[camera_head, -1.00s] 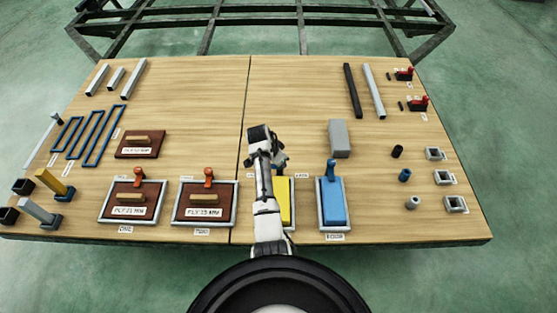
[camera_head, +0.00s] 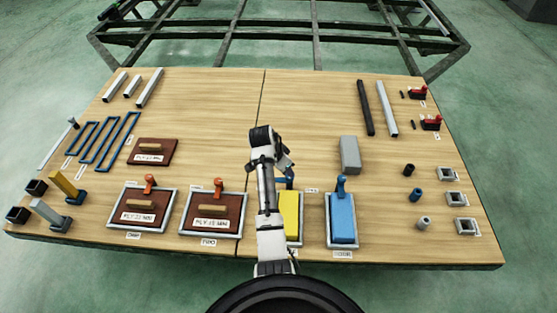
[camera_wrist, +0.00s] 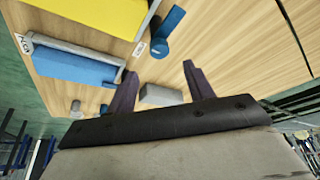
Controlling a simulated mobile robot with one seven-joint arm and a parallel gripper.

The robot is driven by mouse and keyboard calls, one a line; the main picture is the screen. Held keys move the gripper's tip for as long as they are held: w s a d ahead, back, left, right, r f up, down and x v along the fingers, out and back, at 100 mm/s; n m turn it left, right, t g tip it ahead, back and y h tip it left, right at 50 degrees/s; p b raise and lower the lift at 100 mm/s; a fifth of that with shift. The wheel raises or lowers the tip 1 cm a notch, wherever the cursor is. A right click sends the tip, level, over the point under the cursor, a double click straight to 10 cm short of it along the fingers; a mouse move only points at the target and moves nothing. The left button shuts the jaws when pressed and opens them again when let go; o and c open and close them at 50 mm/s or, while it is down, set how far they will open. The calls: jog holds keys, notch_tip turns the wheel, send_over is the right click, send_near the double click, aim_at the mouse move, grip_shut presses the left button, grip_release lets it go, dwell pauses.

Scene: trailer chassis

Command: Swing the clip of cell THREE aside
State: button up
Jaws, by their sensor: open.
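The yellow block of cell THREE (camera_head: 290,212) sits in a grey frame at the front of the table, partly hidden by my arm. Its blue clip (camera_head: 285,181) is at the frame's back end, partly covered by my arm. In the wrist view the clip (camera_wrist: 168,32) shows a round base and a bar beside the yellow block (camera_wrist: 100,14). My gripper (camera_head: 288,163) is above the table near this clip. In the wrist view its two fingers (camera_wrist: 157,82) are apart, empty, and not touching the clip.
Right of cell THREE is a blue block (camera_head: 342,217) with its own blue clip (camera_head: 341,188). A grey block (camera_head: 350,155) lies behind it. Left are two brown ply cells (camera_head: 214,212) with orange clips (camera_head: 219,190). The table's back middle is clear.

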jog(key=v, duration=0.6)
jog(key=shift+r, duration=0.2)
